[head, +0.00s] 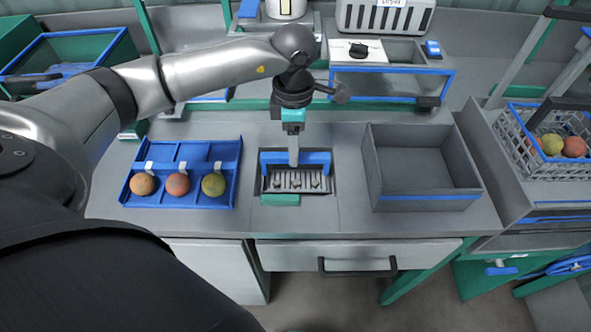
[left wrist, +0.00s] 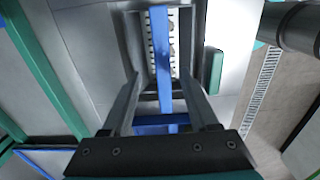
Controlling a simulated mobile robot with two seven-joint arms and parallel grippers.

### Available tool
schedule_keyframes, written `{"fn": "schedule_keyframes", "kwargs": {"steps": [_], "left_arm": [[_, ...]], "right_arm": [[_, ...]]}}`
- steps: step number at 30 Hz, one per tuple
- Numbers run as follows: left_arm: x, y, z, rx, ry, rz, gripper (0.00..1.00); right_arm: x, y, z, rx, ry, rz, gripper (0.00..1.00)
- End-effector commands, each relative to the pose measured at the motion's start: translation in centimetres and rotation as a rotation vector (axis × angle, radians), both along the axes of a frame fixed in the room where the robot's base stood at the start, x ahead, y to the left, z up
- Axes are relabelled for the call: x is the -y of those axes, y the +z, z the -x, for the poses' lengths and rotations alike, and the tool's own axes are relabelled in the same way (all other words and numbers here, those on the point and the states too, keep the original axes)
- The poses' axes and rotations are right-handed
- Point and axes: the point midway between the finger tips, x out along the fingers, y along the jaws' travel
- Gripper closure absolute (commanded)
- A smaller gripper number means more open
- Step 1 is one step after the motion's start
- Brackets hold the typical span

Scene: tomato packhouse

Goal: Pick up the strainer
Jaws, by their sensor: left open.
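The strainer (head: 318,160) looks like a slotted grey tray with a blue bar across it, set in a recess in the middle of the bench. A few small bits lie on its slots. My left gripper (head: 294,160) points down over it, with its fingers at the blue bar. In the left wrist view the strainer's blue bar (left wrist: 160,45) runs between the two spread fingers (left wrist: 161,80). The fingers are open, with gaps on both sides of the bar. Whether the fingertips reach below the bar is unclear. My right gripper is not in view.
A blue tray (head: 131,196) with three tomatoes lies left of the recess. An empty grey bin (head: 371,165) stands to the right. A wire basket (head: 511,146) with tomatoes is at far right. A blue-edged shelf (head: 449,88) and a dryer (head: 345,18) stand behind.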

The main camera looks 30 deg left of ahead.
Motion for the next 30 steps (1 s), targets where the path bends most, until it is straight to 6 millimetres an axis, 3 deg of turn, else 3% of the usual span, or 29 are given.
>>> {"fn": "schedule_keyframes", "kwargs": {"steps": [8, 17, 24, 30], "left_arm": [[0.2, -1.7, 0.1, -0.002, -0.002, 0.001, 0.4], [0.6, -5.9, 0.3, -0.002, -0.001, 0.002, 0.4], [0.5, -6.1, 0.3, 0.002, -0.001, 0.001, 0.4], [0.5, -6.1, 0.3, 0.001, -0.001, 0.002, 0.61]], "right_arm": [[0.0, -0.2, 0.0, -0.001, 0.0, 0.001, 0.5], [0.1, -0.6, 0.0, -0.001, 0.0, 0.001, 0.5], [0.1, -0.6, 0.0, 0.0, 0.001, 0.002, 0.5], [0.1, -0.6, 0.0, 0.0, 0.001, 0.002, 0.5]]}}
